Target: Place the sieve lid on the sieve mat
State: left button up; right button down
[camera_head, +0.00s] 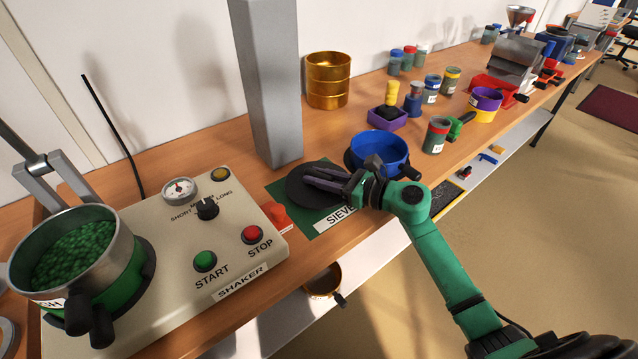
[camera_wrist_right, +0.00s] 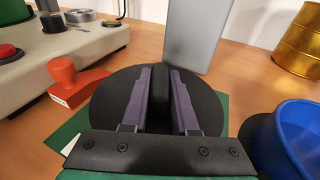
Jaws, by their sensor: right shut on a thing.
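The sieve lid (camera_head: 305,193) is a dark round disc. It lies over the green sieve mat (camera_head: 282,206), which carries a white label reading "SIEVE". My right gripper (camera_head: 325,178) reaches in from the right and is over the lid. In the right wrist view, the purple fingers (camera_wrist_right: 158,100) are shut on the raised black grip in the middle of the lid (camera_wrist_right: 107,97). Green mat (camera_wrist_right: 69,132) shows around the lid there. I cannot tell whether the lid touches the mat. My left gripper is not in view.
A blue bowl-like container (camera_head: 379,150) stands just right of the lid. A grey column (camera_head: 268,90) rises behind it. The shaker (camera_head: 170,240) with its buttons and a red stamp-like thing (camera_head: 277,215) are to the left. A gold container (camera_head: 328,80) stands at the back.

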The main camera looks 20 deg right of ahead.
jog(key=shift+f, duration=0.85)
jog(key=shift+f, duration=0.15)
jog(key=c, duration=0.7)
grip_release()
